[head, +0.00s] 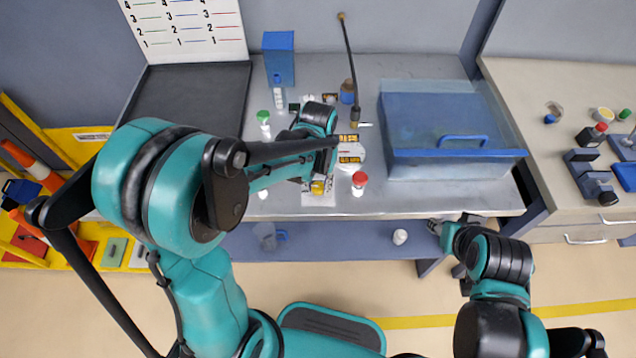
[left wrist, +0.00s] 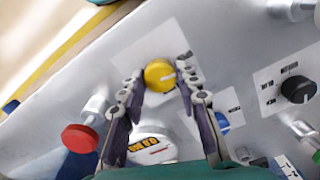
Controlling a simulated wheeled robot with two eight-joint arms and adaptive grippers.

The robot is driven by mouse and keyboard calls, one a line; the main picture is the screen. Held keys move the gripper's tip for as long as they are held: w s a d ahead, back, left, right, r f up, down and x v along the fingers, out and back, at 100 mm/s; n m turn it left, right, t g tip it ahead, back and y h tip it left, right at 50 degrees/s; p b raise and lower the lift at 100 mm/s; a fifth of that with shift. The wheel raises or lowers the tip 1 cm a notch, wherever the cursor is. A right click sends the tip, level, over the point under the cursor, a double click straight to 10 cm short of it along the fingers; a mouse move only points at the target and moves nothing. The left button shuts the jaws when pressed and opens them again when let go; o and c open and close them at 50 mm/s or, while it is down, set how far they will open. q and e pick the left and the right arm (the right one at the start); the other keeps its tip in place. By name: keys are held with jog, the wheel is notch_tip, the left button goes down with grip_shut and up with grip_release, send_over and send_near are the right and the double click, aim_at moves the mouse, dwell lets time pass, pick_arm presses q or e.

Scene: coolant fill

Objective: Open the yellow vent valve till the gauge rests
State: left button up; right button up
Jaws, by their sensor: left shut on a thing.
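The yellow vent valve knob (left wrist: 159,75) sits on a pale plate on the metal panel, with a light pointer line across its face. My left gripper (left wrist: 160,72) is shut on it, one finger on each side. In the head view the yellow knob (head: 317,188) shows just below my left gripper (head: 316,179), largely covered by the arm. My right gripper (head: 437,226) is at the bench's front edge, too small to read.
A red knob (left wrist: 80,138), a blue knob (left wrist: 222,122) and a black dial (left wrist: 298,89) stand around the valve. A blue clear tank (head: 445,125) is to the right on the bench. A thin hose wand (head: 348,60) rises behind.

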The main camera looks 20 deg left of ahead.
aim_at(318, 186)
pick_arm(q)
jog(key=shift+n, duration=0.5)
jog(key=o, duration=1.2)
jog(key=shift+c, duration=0.2)
jog(key=shift+r, duration=0.1)
notch_tip(318, 186, up, 12)
